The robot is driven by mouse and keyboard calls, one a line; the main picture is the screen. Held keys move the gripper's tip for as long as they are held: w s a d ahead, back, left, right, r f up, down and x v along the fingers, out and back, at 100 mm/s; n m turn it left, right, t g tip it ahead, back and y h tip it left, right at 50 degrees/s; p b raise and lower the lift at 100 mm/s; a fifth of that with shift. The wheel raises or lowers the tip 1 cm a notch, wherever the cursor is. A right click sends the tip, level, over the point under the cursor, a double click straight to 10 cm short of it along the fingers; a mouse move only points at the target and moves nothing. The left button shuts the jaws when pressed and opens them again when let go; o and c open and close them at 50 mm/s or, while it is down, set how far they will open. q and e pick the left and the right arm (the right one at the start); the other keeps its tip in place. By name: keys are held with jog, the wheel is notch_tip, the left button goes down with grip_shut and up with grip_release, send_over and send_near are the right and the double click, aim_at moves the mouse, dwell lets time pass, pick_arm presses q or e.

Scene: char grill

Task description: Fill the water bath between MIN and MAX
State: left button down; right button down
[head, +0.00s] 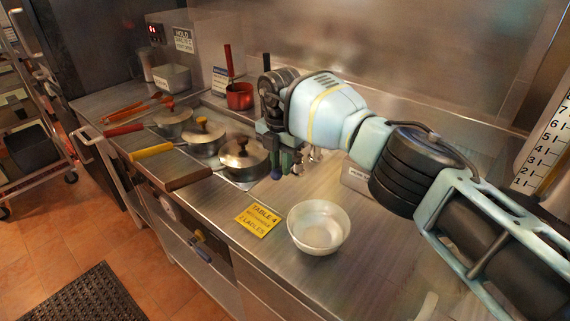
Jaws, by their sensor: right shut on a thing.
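The steel water bath (242,184) is set in the counter and holds lidded pots with red, yellow and brown handles. The nearest pot (240,152) is beside my right gripper (279,165). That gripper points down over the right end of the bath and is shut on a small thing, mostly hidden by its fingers. Small metal fittings (315,154) show just right of it. No water level or MIN and MAX marks can be made out. My left gripper is not in view.
A pale bowl (319,227) and a yellow "TABLE 4, 2 LADLES" card (258,220) are on the front counter. A red pot (240,96) stands behind the bath. A numbered scale (547,140) is at the right. The counter right of the bowl is mostly clear.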

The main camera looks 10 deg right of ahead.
jog(key=shift+w+m, duration=0.15)
jog(key=shift+m, duration=0.25)
jog(key=c, duration=1.3)
grip_release()
jog(key=shift+a, duration=0.1)
jog(key=shift+r+b, duration=0.35)
jog(key=shift+r, duration=3.6)
